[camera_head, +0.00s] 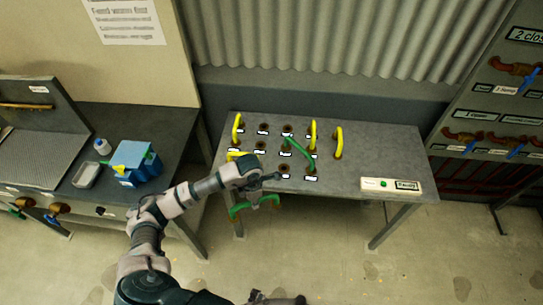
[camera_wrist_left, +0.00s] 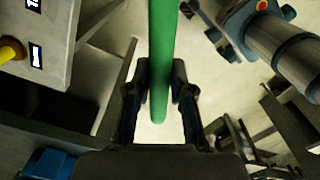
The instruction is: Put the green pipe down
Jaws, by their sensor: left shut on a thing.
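My left gripper (camera_head: 255,204) is in front of the grey table's near left edge, with its fingers pointing down. It is shut on a green pipe (camera_head: 240,209), a curved piece with brownish ends, held off the table over the floor side. In the left wrist view the green pipe (camera_wrist_left: 161,60) runs upright between the two fingers of the gripper (camera_wrist_left: 160,88). A second green pipe (camera_head: 298,150) is fitted on the table among the sockets. A dark shape of mine at the bottom edge of the head view may be my right gripper; its jaws cannot be made out.
The grey table (camera_head: 365,155) holds yellow pipes (camera_head: 313,132), labelled sockets and a white button box (camera_head: 390,185) at its right. A left workbench carries a blue box (camera_head: 138,165) and a tray (camera_head: 87,175). A valve panel (camera_head: 490,95) stands at right.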

